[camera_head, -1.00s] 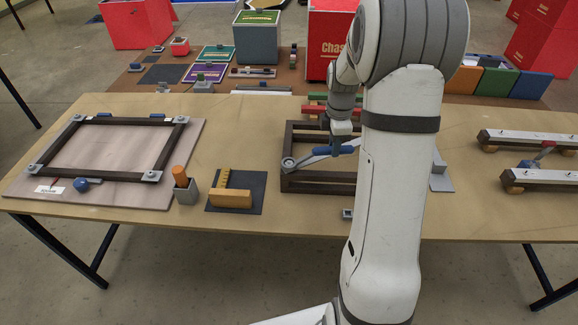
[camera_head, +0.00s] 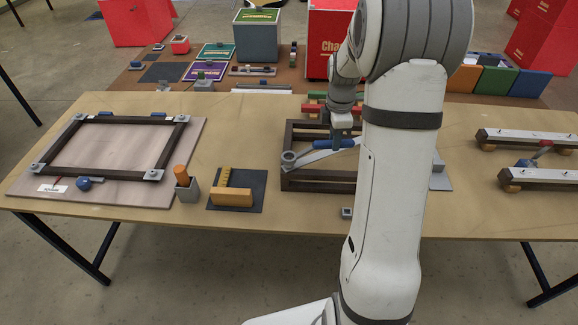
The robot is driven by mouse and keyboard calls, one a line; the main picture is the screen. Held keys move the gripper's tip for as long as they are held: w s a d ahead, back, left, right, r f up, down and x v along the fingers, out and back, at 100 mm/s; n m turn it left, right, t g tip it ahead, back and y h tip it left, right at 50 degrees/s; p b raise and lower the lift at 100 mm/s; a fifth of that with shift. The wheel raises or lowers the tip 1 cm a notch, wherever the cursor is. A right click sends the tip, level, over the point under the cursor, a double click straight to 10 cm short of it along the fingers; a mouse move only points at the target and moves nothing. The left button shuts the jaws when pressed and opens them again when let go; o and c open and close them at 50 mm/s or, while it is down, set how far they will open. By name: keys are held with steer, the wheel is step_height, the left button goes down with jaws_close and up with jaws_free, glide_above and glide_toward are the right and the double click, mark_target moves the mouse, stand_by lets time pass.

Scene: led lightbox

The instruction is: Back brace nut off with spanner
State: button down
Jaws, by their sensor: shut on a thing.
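A grey spanner (camera_head: 318,154) with a blue grip (camera_head: 345,143) lies nearly level over the dark brown frame box (camera_head: 318,187) in the middle of the table. Its ring end (camera_head: 289,158) sits at the box's left corner, where the nut would be inside the ring and is too small to make out. My gripper (camera_head: 341,139) points down and is shut on the spanner at its blue grip. My own arm hides the right part of the box.
At left, a dark rectangular frame (camera_head: 103,174) lies on a pale board (camera_head: 125,201). A grey holder (camera_head: 187,191) and a yellow square (camera_head: 232,197) on a dark mat stand between. White-topped rails (camera_head: 530,178) lie at right. The front table strip is mostly clear.

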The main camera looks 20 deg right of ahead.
stand_by(0.3)
step_height(320, 180, up, 5)
steer(key=p, duration=0.3)
steer(key=shift+r, duration=0.1)
